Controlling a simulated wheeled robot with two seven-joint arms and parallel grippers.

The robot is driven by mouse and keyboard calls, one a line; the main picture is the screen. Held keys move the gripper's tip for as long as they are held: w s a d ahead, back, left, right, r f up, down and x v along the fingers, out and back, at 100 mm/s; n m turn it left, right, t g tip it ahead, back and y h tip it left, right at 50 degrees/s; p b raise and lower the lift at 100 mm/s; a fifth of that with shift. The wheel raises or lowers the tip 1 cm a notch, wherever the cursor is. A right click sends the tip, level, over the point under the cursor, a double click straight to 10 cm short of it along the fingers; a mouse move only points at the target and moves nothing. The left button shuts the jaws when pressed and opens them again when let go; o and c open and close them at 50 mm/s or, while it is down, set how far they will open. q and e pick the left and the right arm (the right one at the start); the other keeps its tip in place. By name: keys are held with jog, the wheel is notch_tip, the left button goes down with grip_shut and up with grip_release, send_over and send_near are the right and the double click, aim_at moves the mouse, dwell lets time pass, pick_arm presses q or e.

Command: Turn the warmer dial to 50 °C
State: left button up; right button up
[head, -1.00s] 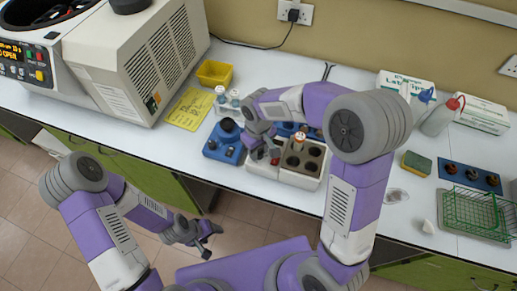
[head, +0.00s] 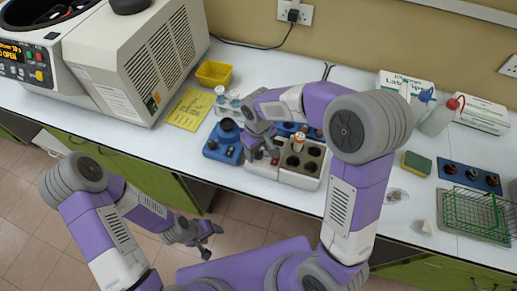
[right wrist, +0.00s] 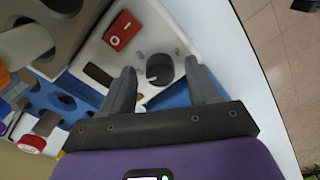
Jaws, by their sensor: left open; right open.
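The warmer (head: 286,175) is a white block with dark round wells, standing near the bench's front edge. Its dark dial (right wrist: 160,68) with a pale pointer mark shows in the right wrist view, beside a red rocker switch (right wrist: 122,30). My right gripper (right wrist: 159,70) is open, with one fingertip on each side of the dial; I cannot tell whether they touch it. In the head view the right gripper (head: 262,151) hangs over the warmer's left end and hides the dial. My left gripper (head: 205,240) is open and empty, in front of the bench above the floor.
A blue holder (head: 222,153) with a black knob is close left of the warmer. A small vial (head: 299,140) stands at the warmer's back. A large centrifuge (head: 140,60) fills the left. A sponge (head: 416,164) and green wire basket (head: 475,212) are on the right.

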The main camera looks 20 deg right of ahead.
aim_at(259, 152)
pick_arm(q)
jog(key=shift+r+p, duration=0.7)
jog(key=shift+r, duration=0.05)
pick_arm(e)
notch_tip(259, 152, up, 8)
jog(key=shift+f, duration=0.25)
